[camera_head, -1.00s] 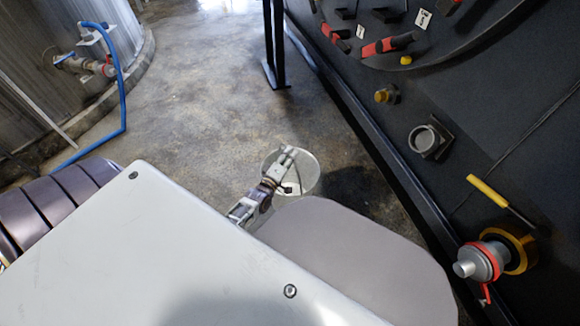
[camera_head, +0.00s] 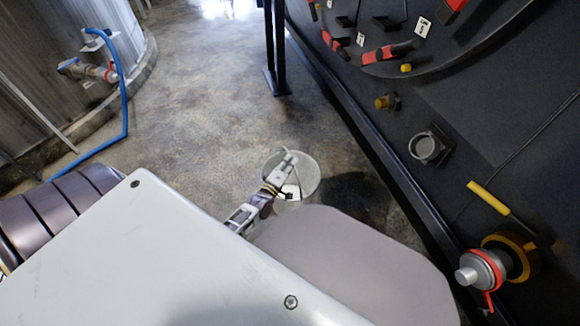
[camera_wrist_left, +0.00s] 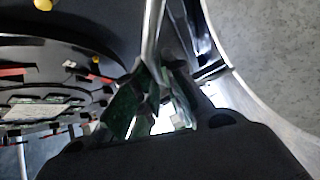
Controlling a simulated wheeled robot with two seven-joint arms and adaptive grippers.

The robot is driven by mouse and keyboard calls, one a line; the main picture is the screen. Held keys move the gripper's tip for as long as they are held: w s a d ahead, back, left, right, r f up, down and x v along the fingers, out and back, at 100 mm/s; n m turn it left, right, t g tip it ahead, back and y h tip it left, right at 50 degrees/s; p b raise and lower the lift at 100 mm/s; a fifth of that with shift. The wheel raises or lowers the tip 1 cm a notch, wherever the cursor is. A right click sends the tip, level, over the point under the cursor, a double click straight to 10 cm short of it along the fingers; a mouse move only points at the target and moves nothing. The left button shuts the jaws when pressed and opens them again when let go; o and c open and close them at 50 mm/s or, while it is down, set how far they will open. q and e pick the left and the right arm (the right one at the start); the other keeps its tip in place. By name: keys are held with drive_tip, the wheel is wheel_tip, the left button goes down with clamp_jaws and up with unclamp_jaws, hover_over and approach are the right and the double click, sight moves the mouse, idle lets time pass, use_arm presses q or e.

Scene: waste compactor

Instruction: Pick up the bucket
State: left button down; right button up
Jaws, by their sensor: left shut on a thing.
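The bucket (camera_head: 312,182) is pale, round and open-topped. It shows near the middle of the head view, over the concrete floor, partly covered by my left arm. My left gripper (camera_head: 290,160) is over its opening. In the left wrist view, the fingers (camera_wrist_left: 155,98) are shut on a thin metal bar (camera_wrist_left: 153,38), which looks like the bucket's handle. A pale curved band at the right of that view looks like the bucket's rim (camera_wrist_left: 262,118). I cannot tell whether the bucket's base touches the floor. My right gripper is not in view.
A dark machine wall (camera_head: 470,110) with red handles and fittings runs along the right, close to the bucket. A black post (camera_head: 275,50) stands farther back. A ribbed tank (camera_head: 60,60) with a blue hose (camera_head: 124,105) is at the left. Floor between is clear.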

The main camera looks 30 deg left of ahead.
use_arm(q)
drive_tip(key=shift+r, duration=0.25)
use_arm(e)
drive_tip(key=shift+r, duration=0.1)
use_arm(q)
wheel_tip(320, 180, up, 10)
drive_tip(key=p, duration=0.5)
drive_tip(key=shift+f, duration=0.25)
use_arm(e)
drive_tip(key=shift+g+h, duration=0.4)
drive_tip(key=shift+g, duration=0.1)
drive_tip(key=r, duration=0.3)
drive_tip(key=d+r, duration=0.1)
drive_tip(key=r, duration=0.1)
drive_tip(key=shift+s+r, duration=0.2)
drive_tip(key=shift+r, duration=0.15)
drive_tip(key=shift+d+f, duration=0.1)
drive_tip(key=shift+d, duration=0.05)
